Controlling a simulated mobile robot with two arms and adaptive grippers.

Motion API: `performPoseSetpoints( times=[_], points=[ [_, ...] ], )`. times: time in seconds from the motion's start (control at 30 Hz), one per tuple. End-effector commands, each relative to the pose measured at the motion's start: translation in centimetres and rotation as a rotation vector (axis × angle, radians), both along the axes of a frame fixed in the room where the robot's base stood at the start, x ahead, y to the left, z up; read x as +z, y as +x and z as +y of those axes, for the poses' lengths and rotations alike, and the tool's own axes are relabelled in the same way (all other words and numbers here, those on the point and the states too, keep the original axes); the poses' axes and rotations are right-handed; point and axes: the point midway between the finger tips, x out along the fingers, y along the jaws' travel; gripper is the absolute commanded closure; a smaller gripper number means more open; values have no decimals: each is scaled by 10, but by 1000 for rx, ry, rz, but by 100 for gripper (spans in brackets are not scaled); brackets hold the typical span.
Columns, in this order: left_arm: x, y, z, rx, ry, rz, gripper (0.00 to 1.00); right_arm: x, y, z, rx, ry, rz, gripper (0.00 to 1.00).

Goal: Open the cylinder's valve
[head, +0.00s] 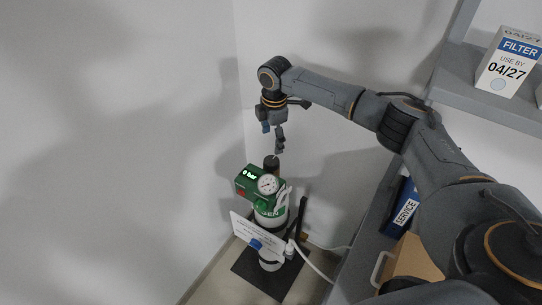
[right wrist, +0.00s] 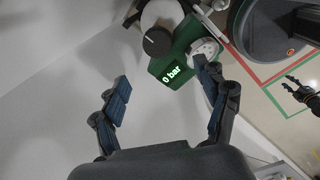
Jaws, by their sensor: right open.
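The gas cylinder (head: 267,217) is white with a green head (head: 246,179) and stands upright in the corner. The head's display reads 0 bar, and a round white gauge (head: 267,184) sits beside it. The black valve knob (head: 271,162) is on top; in the right wrist view the knob (right wrist: 157,41) lies beyond the fingertips. My right gripper (head: 272,138) is open and empty above the knob, apart from it. In the right wrist view its fingers (right wrist: 160,75) are spread wide, with the green head (right wrist: 168,68) partly behind the right one. I see no left gripper in the head view.
A white card (head: 256,237) hangs on the cylinder's front, and a pale hose (head: 316,266) runs from it to the right. A blue SERVICE binder (head: 404,208) and a cardboard box (head: 412,261) stand at right. A FILTER box (head: 507,62) is on the upper shelf. Walls are close behind and left.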

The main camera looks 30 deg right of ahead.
Motion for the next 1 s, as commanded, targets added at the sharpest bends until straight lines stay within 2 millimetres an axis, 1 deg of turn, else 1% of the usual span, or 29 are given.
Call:
performPoseSetpoints(
  times=[0.07,0.17,0.3,0.4,0.5,0.7,0.93,0.97,1.0],
  points=[
    [6,-5,4,-1,5,7,60,-17,0,0,0,-2,5,26],
    [11,-4,4,-2,5,5,60,-39,2,0,-2,-2,4,26],
    [16,8,3,-1,2,-13,60,-68,5,0,-2,-1,2,26],
    [18,21,0,0,-2,-31,60,-84,6,0,0,-2,2,26],
    [19,26,-4,2,-7,-40,60,-95,7,0,-2,-1,1,26],
    [19,20,-6,2,-8,-32,60,-104,8,0,-1,0,-1,26],
    [18,12,-5,3,-6,-19,60,-105,8,-1,-1,-1,-1,26],
    [18,12,-5,3,-6,-18,60,-105,8,0,-1,0,-1,30],
    [18,11,-5,3,-6,-18,60,-105,8,0,-1,-1,-1,38]
  ],
)
